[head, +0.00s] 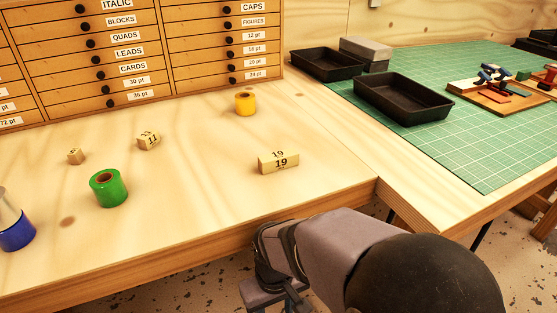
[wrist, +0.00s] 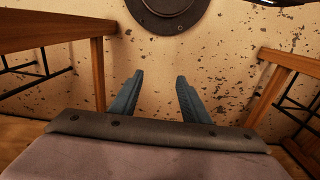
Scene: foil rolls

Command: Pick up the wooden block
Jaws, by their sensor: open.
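Several wooden blocks lie on the light wooden table in the head view. A long block marked 19 (head: 278,162) lies near the table's front edge, right of centre. A smaller block marked 11 (head: 149,141) sits further left and back. A still smaller block (head: 75,156) is at the far left; its marking is too small to read. In the wrist view my gripper (wrist: 160,90) is open and empty, with its two blue-grey fingers apart above the floor. In the head view my arm is in front of the table's edge, and the fingertips cannot be made out there.
A green roll (head: 108,188), a yellow roll (head: 245,104) and a blue roll (head: 14,228) stand on the table. Labelled drawers (head: 120,50) close off the back. Black trays (head: 403,97) sit on a green mat (head: 480,150) at right. The table's middle is mostly clear.

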